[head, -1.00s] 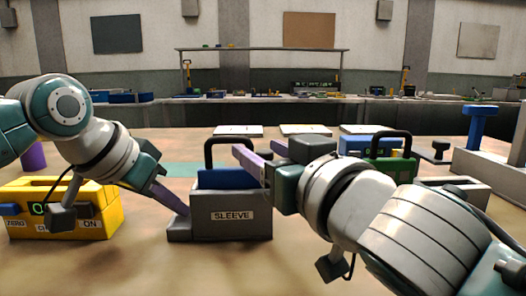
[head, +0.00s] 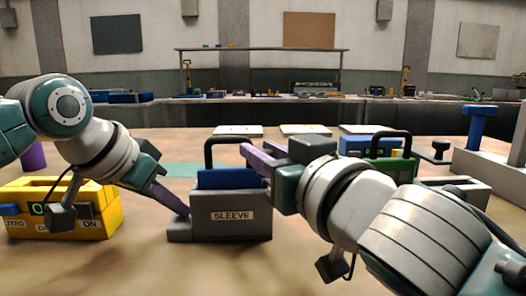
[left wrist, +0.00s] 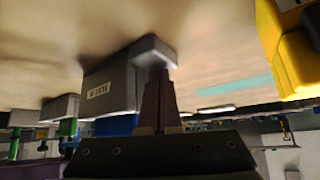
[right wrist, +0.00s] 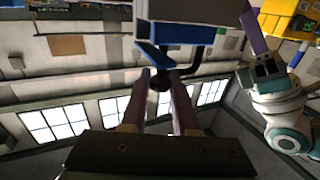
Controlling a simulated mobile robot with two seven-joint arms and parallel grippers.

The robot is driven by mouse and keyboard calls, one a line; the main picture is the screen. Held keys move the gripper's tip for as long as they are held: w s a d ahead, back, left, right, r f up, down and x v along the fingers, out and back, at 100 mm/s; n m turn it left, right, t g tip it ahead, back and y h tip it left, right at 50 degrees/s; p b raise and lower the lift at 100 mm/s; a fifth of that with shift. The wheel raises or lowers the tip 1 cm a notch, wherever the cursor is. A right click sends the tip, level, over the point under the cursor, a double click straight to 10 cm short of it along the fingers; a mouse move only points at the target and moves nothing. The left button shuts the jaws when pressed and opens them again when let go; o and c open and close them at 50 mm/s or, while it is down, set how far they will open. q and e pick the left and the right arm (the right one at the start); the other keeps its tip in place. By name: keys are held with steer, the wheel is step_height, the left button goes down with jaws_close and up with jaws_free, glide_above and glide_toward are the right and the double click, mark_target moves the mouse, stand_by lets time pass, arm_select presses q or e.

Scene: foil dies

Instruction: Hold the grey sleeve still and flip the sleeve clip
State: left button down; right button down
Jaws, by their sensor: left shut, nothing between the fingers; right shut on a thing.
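The grey sleeve (head: 245,222), labelled SLEEVE, stands upright on the table with a blue piece (head: 222,179) in its top and a black loop handle (head: 208,152) rising above. My left gripper (head: 184,213) is shut and empty, its tips at the sleeve's low left foot; the left wrist view shows them against the foot (left wrist: 150,48). My right gripper (head: 245,150) is at the handle's right side. In the right wrist view its fingers (right wrist: 159,75) close around the black handle's end, beside the blue piece (right wrist: 180,34). I cannot make out a separate clip.
A yellow box (head: 95,220) with a blue tab stands left, under my left arm. A green box with a black handle (head: 398,150) is behind my right arm. A grey fixture with a blue post (head: 481,123) stands far right. The table front is clear.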

stand_by(0.7)
steer(key=shift+w+d+r+g, duration=0.1)
steer(key=shift+w+r+g, duration=0.1)
steer(key=shift+r+g, duration=0.15)
steer(key=shift+w+r+m+g+h, duration=0.35)
steer(key=shift+r+m+g+h, duration=0.25)
steer(key=shift+g, duration=0.35)
steer(key=c, duration=0.7)
jaws_free()
steer(key=shift+s, duration=0.15)
steer(key=v, duration=1.1)
steer(key=shift+s+d+r, duration=0.15)
steer(key=shift+s, duration=0.15)
